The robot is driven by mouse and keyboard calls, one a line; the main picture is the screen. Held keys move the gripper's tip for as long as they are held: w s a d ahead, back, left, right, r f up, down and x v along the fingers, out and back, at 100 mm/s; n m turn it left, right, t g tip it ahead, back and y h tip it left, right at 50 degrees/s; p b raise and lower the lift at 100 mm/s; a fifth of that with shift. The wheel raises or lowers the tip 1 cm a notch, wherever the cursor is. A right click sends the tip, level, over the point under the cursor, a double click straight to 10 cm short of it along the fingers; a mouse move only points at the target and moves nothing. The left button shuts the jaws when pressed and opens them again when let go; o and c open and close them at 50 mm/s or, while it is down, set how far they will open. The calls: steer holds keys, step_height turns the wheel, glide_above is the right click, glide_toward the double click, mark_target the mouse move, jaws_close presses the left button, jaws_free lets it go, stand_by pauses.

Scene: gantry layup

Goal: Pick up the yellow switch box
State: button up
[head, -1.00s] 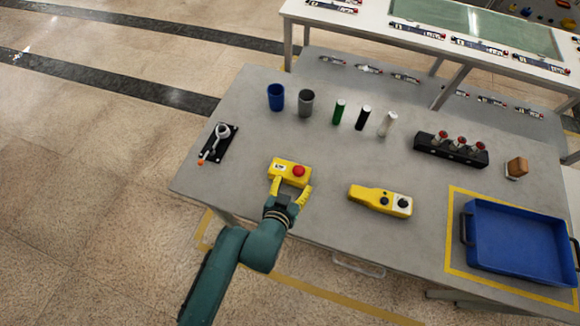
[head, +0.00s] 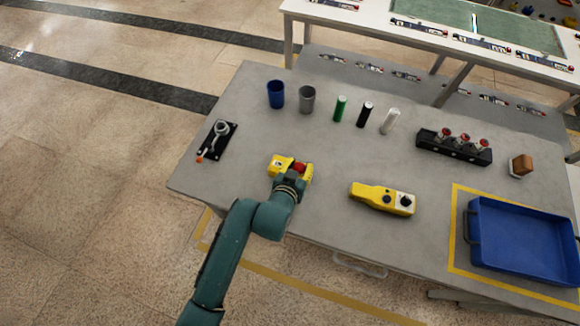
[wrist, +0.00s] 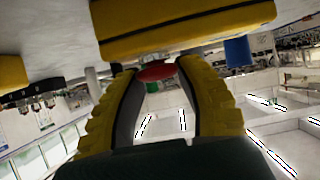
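A yellow box with a red button (head: 282,160) lies near the front left of the grey table; its yellow body also fills the top of the wrist view (wrist: 180,25). My gripper (head: 291,173) is at its near side, over the red button, and partly hides the box in the head view. In the wrist view my yellow fingers (wrist: 160,72) are spread, with the red button between their tips. Whether they touch the box cannot be told. A longer yellow control box with dark knobs (head: 382,198) lies to the right, apart from my gripper.
A blue cup (head: 276,94), a grey cup (head: 307,99) and several upright cylinders stand behind. A black lever device (head: 217,141) lies left. A black rack with red knobs (head: 454,147), a brown-topped block (head: 521,165) and a blue tray (head: 525,243) are right. The table's front edge is close.

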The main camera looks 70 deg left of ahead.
jaws_close()
